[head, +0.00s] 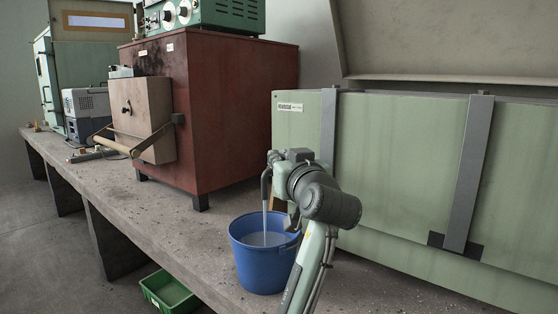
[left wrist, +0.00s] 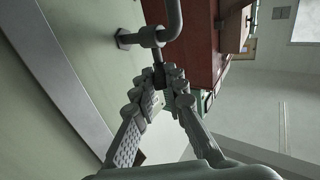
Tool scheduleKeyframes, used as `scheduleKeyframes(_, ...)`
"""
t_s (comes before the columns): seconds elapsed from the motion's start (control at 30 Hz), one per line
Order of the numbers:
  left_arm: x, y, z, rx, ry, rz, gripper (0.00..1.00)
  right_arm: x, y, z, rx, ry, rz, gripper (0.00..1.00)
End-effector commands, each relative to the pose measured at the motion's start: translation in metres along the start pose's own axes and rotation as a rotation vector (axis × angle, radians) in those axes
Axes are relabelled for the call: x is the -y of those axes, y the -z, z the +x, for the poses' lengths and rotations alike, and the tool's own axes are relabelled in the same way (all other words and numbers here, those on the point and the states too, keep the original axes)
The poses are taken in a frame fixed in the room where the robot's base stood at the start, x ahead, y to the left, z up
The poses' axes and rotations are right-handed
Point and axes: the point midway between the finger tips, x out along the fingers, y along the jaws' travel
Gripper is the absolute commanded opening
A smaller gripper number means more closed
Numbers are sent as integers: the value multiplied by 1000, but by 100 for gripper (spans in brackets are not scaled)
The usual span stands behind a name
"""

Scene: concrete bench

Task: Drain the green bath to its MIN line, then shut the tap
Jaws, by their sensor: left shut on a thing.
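The green bath (head: 400,150) stands on the right with two grey metal straps down its front. Its tap (head: 265,185) has a curved spout, and a thin stream of water falls from it into a blue bucket (head: 240,265). Water shows inside the bucket. My left gripper (head: 279,158) is at the tap and hides much of it. In the left wrist view, the gripper (left wrist: 164,79) is shut on the tap's dark handle (left wrist: 160,72), below the pipe (left wrist: 153,38) that joins the bath wall. I see neither the water level in the bath nor a MIN line. My right gripper is out of view.
The bucket stands on the concrete bench (head: 200,235) near its front edge. A red-brown furnace (head: 235,110) stands left of the bath, with a projecting handle bar. A green crate (head: 168,291) is below the bench edge. The raised lid (head: 450,40) is behind the bath.

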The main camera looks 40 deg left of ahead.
Motion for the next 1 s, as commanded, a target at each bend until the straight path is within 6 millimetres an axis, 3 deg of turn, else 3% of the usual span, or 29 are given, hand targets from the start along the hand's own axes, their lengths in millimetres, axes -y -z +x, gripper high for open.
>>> scheduleKeyframes(0.6, -26, -2, 5, 1, 460, 1, 0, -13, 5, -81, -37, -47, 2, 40)
scheduleKeyframes(1.0, -31, -1, 10, 1, 618, 1, 0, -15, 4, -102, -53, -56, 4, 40)
